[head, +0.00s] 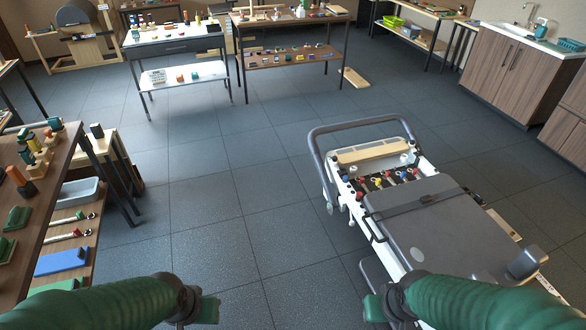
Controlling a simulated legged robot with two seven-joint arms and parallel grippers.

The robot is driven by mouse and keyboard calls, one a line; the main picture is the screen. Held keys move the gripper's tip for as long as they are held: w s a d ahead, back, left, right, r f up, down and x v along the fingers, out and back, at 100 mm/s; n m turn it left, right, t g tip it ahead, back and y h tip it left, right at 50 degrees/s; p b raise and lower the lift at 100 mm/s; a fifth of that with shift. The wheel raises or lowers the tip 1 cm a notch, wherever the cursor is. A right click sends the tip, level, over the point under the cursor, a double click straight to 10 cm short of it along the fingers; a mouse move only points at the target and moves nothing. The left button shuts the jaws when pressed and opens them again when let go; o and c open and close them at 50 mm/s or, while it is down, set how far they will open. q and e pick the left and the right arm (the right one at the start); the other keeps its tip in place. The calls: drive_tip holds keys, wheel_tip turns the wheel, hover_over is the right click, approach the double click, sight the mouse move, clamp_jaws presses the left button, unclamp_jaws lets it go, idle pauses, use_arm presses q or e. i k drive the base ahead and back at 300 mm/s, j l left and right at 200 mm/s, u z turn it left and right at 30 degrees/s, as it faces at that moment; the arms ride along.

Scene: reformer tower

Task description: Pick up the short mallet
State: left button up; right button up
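I cannot single out the short mallet with certainty. Two small tools with pale handles and dark or coloured ends, possibly mallets, lie on the lower shelf at the left: the upper one (74,218) and the lower one (68,237). My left gripper (208,308) is low in the view, above the floor and right of that shelf, apart from the tools. My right gripper (374,306) is low in the view, beside the cart's near left side. Neither visibly holds anything; their finger gaps are not clear.
A wheeled cart (430,222) with a grey lid, a push handle and several coloured-ended items stands at the right. A wooden table (42,219) with blocks is at the left. A blue-grey tray (78,192) sits on its lower shelf. The tiled floor (235,205) between is clear.

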sight(27, 189)
drive_tip(key=i+j+z, duration=0.1)
drive_tip(key=i+z, duration=0.25)
drive_tip(key=i, duration=0.45)
drive_tip(key=u, duration=2.4)
drive_tip(key=i+l+u, duration=0.45)
drive_tip(key=i, duration=0.5)
drive_tip(key=i+l+u, duration=0.45)
drive_tip(key=i+l, duration=0.4)
drive_tip(key=l, duration=0.1)
